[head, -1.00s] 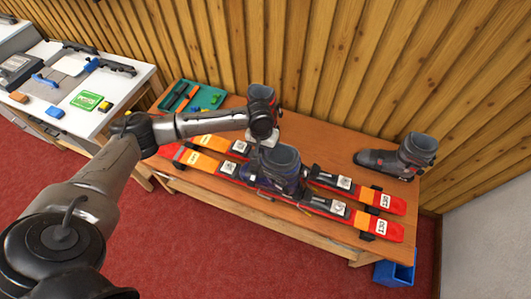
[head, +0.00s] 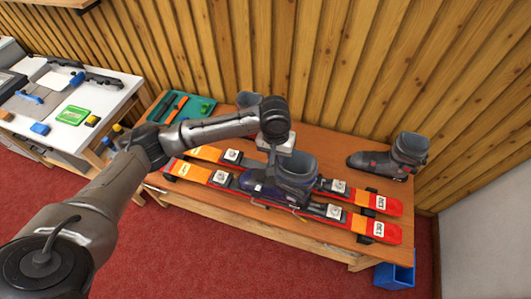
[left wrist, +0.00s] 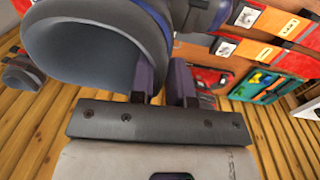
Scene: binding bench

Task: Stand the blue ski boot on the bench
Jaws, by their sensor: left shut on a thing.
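The blue ski boot (head: 264,187), dark blue with a grey cuff, is over the pair of skis on the wooden bench (head: 330,146). It looks upright with its toe to the left. My left gripper (head: 271,165) comes down from above and is shut on the boot near its cuff. In the left wrist view the boot's grey cuff (left wrist: 85,50) fills the upper left, and the gripper's fingers (left wrist: 165,84) are at the cuff's edge. Whether the sole touches the skis is hidden. My right gripper is not in view.
Orange-red skis (head: 205,153) lie along the bench. A dark grey boot (head: 405,150) stands at the right end; another boot (head: 246,98) is partly hidden behind my arm. A teal tray (head: 203,106) sits at the back left. Bare bench lies around the right boot.

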